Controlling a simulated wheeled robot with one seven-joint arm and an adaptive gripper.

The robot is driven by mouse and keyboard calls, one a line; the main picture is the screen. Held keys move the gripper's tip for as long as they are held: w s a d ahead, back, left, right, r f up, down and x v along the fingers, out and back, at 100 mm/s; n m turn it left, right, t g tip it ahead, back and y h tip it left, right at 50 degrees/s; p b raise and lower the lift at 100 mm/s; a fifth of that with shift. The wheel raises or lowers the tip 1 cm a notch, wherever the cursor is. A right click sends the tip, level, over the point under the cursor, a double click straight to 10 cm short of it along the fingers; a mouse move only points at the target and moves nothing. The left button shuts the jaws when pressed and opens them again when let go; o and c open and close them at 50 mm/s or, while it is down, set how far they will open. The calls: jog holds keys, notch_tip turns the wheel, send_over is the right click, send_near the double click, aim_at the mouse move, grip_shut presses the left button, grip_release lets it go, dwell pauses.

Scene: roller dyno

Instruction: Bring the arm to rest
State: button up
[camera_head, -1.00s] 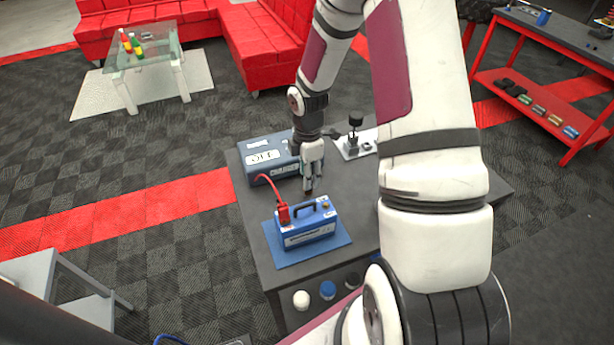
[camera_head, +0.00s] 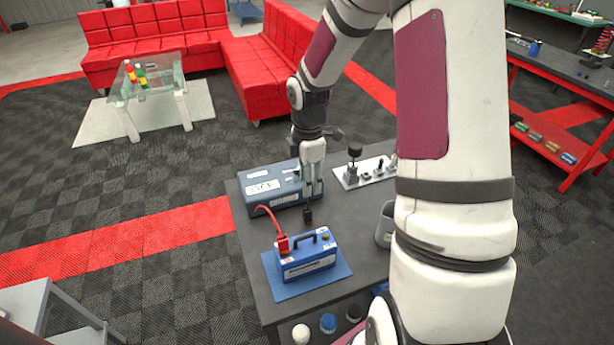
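My gripper (camera_head: 313,194) hangs pointing down above the dark workbench (camera_head: 258,290), its fingers apart and seemingly empty. A small black plug-like piece (camera_head: 307,216) is on the bench just below the fingertips, apart from them. A blue box with a handle (camera_head: 308,262) sits on a blue mat (camera_head: 340,283) in front of it, with a red clamp (camera_head: 283,244) and red cable at its left end. A larger grey-blue case (camera_head: 262,188) with white labels stands behind, left of my gripper. My arm reaches across the right part of the view and hides some of the bench.
A white plate with black levers (camera_head: 365,174) lies on the bench to the right of my gripper. A grey bin (camera_head: 384,232) is partly hidden by my arm. Knobs (camera_head: 328,322) line the bench front. A red sofa (camera_head: 270,75), glass table (camera_head: 150,85) and red-framed bench (camera_head: 560,75) stand farther off.

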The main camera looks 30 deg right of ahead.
dwell(0.3)
jog(key=s+a+r+m+t, duration=0.1)
jog(key=s+a+r+m, duration=0.3)
jog(key=r, duration=0.3)
jog(key=s+a+r+m+t+h, duration=0.1)
jog(key=s+a+r+m, duration=0.2)
jog(key=s+r, duration=0.4)
jog(key=s+a+r+m+t, duration=0.1)
jog(key=s+a+r+m, duration=0.25)
jog(key=r, duration=0.45)
jog(key=s+a+r+m+t+y, duration=0.1)
jog(key=s+a+r+m+t, duration=0.1)
jog(key=s+m, duration=0.3)
jog(key=s+a, duration=0.1)
jog(key=s, duration=0.2)
jog(key=shift+s+r, duration=0.25)
jog(key=shift+a, duration=0.1)
jog(key=shift+w+d+r+m, duration=0.25)
jog(key=shift+w+d, duration=0.1)
jog(key=shift+w, duration=0.15)
jog(key=shift+a, duration=0.1)
